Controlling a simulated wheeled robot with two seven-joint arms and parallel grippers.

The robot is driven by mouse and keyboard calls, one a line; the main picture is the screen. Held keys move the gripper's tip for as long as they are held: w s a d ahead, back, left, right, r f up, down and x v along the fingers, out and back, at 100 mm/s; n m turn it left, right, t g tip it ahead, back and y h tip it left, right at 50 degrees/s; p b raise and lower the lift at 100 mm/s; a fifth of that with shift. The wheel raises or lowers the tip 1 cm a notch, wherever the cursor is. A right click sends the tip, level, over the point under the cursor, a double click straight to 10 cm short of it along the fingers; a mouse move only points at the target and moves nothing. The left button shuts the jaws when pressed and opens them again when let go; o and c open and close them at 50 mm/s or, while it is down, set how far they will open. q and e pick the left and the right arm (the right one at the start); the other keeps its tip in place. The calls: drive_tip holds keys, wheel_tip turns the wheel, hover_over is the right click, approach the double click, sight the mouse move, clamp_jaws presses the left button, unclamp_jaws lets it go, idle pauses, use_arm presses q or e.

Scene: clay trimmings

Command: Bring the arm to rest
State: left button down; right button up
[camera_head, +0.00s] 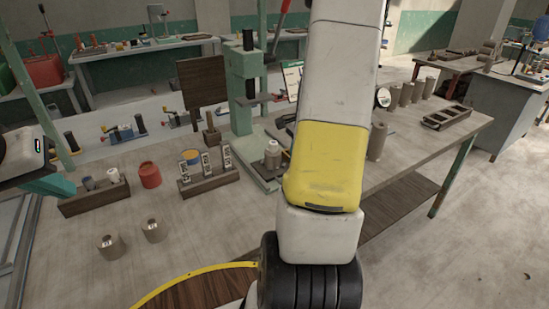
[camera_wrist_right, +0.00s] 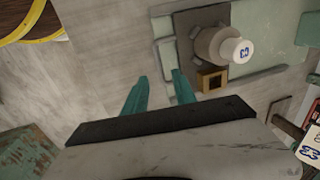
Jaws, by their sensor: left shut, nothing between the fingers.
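My right arm (camera_head: 325,165) rises through the middle of the head view, white with a yellow section, and runs out at the top, so its gripper is not seen there. In the right wrist view my right gripper (camera_wrist_right: 158,92) shows two teal fingers apart with nothing between them. It is above the table, beside the green press base (camera_wrist_right: 258,62) where a grey piece with a white marked cap (camera_wrist_right: 237,50) stands. My left gripper (camera_head: 62,187) is at the left edge of the head view, shut and empty near a wooden tray.
A green press (camera_head: 243,90) rises behind my right arm. Several clay cylinders (camera_head: 406,93) line the right. Floor at right is open.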

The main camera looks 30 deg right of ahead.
drive_tip(key=shift+s+r, duration=0.1)
drive_tip(key=shift+r, duration=0.5)
drive_tip(key=a+r+n+t, duration=0.1)
drive_tip(key=a+r+n, duration=0.3)
drive_tip(key=a+r, duration=0.3)
drive_tip(key=s+a+r+n+t+y, duration=0.1)
drive_tip(key=s+a+r+n, duration=0.5)
drive_tip(key=a, duration=0.3)
drive_tip(key=s+a+r+n+t+y, duration=0.1)
drive_tip(key=s+a+r+n+t, duration=0.1)
drive_tip(key=s+a+r+n, duration=0.5)
drive_tip(key=shift+s+a+r, duration=0.2)
drive_tip(key=shift+s+a, duration=0.6)
drive_tip(key=shift+a, duration=0.15)
